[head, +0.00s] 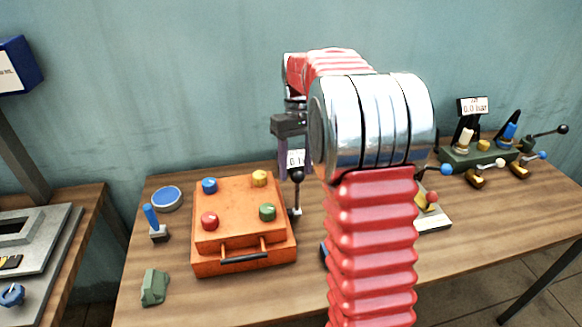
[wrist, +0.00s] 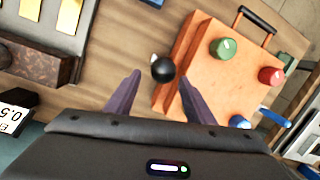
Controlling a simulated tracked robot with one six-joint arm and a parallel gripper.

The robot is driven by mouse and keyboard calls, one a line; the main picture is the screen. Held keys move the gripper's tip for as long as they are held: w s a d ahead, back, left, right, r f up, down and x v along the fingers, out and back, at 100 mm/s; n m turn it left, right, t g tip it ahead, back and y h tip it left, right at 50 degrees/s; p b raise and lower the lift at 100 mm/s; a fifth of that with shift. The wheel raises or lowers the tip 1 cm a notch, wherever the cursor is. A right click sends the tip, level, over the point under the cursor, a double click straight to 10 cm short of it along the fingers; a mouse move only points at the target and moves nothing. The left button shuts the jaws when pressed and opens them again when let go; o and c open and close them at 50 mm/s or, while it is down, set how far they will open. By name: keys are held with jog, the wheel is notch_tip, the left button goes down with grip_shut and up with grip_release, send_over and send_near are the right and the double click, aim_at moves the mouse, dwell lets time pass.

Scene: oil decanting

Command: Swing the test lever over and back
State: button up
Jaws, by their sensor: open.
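A lever with a black ball knob (head: 297,175) stands upright at the right side of an orange box (head: 243,243). In the wrist view the black ball (wrist: 163,70) shows between the tips of my purple fingers, and the orange box (wrist: 188,62) lies to its right. My gripper (head: 283,174) is open, pointing down beside the lever in the head view; in the wrist view my gripper (wrist: 160,74) has a finger on each side of the ball, with gaps. I cannot tell whether the fingertips reach the ball's height.
The box carries blue, yellow, red and green knobs (head: 267,212). A blue-handled tool (head: 154,222), blue round dish (head: 167,198) and green block (head: 154,288) lie left. A green pressure rig (head: 465,160) stands right. The front of the wooden table (head: 300,290) is clear.

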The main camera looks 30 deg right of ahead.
jog(key=shift+r, duration=0.1)
notch_tip(320, 180, up, 13)
jog(key=w+d, duration=0.1)
jog(key=w, duration=0.1)
jog(key=shift+d+r, duration=0.15)
jog(key=shift+d, duration=0.1)
dwell(0.4)
dwell(0.5)
